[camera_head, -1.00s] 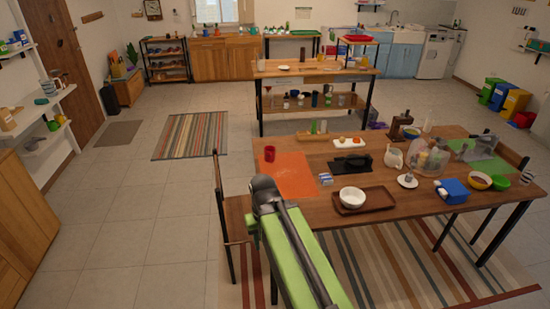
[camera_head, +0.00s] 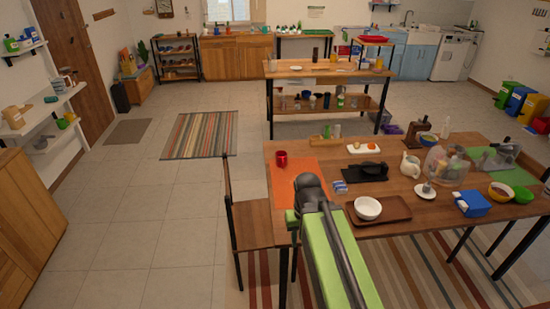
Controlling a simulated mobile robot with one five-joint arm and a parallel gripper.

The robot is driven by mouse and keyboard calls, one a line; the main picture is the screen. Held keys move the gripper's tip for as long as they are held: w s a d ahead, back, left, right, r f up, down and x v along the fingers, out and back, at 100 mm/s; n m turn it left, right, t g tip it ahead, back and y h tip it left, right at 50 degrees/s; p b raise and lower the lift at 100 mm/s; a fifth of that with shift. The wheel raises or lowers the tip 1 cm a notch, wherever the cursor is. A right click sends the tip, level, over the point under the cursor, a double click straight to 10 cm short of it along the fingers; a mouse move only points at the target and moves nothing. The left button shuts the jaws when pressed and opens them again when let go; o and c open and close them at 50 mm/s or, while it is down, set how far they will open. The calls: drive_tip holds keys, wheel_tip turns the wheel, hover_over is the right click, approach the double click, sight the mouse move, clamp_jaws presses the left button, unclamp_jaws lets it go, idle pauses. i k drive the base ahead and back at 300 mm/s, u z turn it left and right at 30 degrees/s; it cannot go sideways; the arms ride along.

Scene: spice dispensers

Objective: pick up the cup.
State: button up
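A red cup (camera_head: 281,159) stands upright on the orange mat (camera_head: 282,180) near the left end of the wooden table. My green arm reaches up from the bottom of the picture over the table's front edge. Its dark rounded far joint is in front of part of the mat, to the right of and nearer than the cup. The joint and the cup look apart. My gripper's fingers do not show; the arm hides them.
A white bowl (camera_head: 367,208) sits on a brown tray (camera_head: 393,208) right of my arm. A black stand (camera_head: 366,172), a pitcher (camera_head: 410,165) and a glass dome (camera_head: 440,166) stand farther right. A chair (camera_head: 250,215) is at the table's left end. The floor left of it is clear.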

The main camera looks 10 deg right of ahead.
sight(282, 161)
drive_tip(key=i, duration=0.85)
drive_tip(key=z, duration=0.05)
